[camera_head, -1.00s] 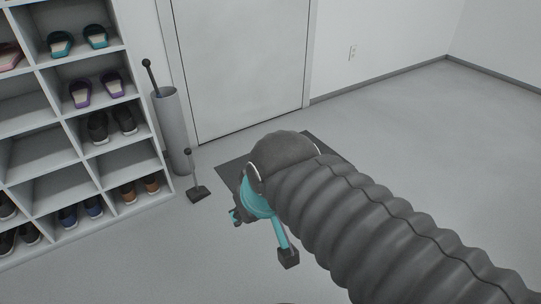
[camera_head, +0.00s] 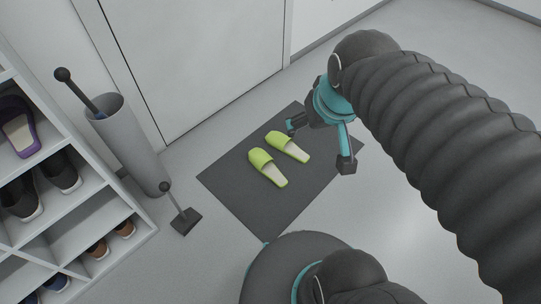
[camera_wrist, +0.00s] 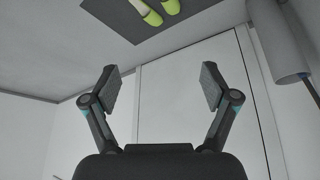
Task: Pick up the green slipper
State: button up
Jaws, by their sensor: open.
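Two green slippers lie side by side on a dark mat (camera_head: 240,196) in front of the door. The left green slipper (camera_head: 267,168) and the right green slipper (camera_head: 288,147) both have pale insoles. My gripper (camera_head: 319,146) is open and empty, just right of the slippers in the head view; its height above the mat is hard to tell. In the wrist view my gripper (camera_wrist: 160,85) has its two fingers spread with nothing between them. There the slippers (camera_wrist: 150,14) show at the top edge, partly cut off, beyond the fingers.
A shoe rack (camera_head: 85,228) with several shoes stands at the left. A grey cylindrical holder (camera_head: 130,145) with a long-handled tool is beside it. A small black-based tool (camera_head: 186,221) stands on the floor left of the mat. A closed door (camera_head: 200,60) is behind.

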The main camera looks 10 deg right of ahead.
jog(key=w+f+n+g+b, duration=0.1)
jog(key=w+f, duration=0.3)
jog(key=w, duration=0.2)
jog(key=w+f+g+b, duration=0.1)
jog(key=w+f, duration=0.2)
jog(key=w, duration=0.3)
jog(key=n+g+b, duration=0.2)
jog(key=n, duration=0.1)
send_over(277, 177)
jog(key=d, duration=0.1)
notch_tip(277, 177, down, 32)
jog(key=shift+n+g, duration=0.5)
jog(key=shift+g, duration=0.1)
notch_tip(277, 177, down, 18)
jog(key=shift+w+f+b, duration=0.1)
jog(key=shift+f+b, duration=0.1)
jog(key=shift+b, duration=0.8)
jog(key=shift+a+f+b, duration=0.2)
jog(key=shift+f, duration=1.35)
jog(key=shift+a+f+b, duration=0.15)
jog(key=shift+a+f, duration=0.05)
jog(key=shift+f, duration=1.35)
jog(key=c, duration=1.3)
